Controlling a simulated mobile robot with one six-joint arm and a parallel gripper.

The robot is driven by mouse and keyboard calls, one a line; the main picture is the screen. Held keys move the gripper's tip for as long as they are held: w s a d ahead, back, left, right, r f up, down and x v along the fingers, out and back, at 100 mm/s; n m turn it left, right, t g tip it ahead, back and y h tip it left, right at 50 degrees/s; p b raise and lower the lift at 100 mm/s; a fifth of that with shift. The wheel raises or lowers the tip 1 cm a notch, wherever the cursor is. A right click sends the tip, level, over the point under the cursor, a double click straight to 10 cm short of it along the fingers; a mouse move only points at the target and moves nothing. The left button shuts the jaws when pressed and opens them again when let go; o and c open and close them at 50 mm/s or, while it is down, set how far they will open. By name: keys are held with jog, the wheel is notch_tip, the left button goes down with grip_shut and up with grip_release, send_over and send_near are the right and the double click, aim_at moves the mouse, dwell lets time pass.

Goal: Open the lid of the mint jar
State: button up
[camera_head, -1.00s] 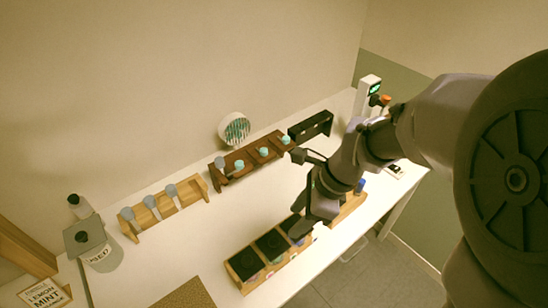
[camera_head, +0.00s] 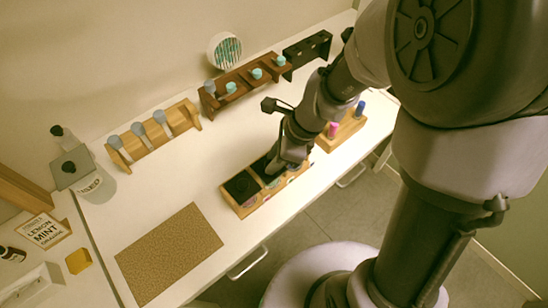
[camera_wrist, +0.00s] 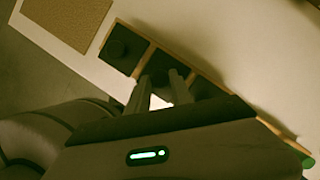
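No label tells me which jar is mint. My gripper (camera_head: 276,168) points down over the middle of the box.
A cork mat (camera_head: 168,253) lies left of the box. A wooden stand with pink and blue items (camera_head: 345,131) is just to the right. Racks with stoppered bottles (camera_head: 153,136) stand behind. A "LEMON MINT" card (camera_head: 43,230) lies at the far left.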

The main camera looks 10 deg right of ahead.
grip_shut()
dwell(0.9)
jog(key=shift+r+p, duration=0.15)
jog(key=shift+p, duration=0.2)
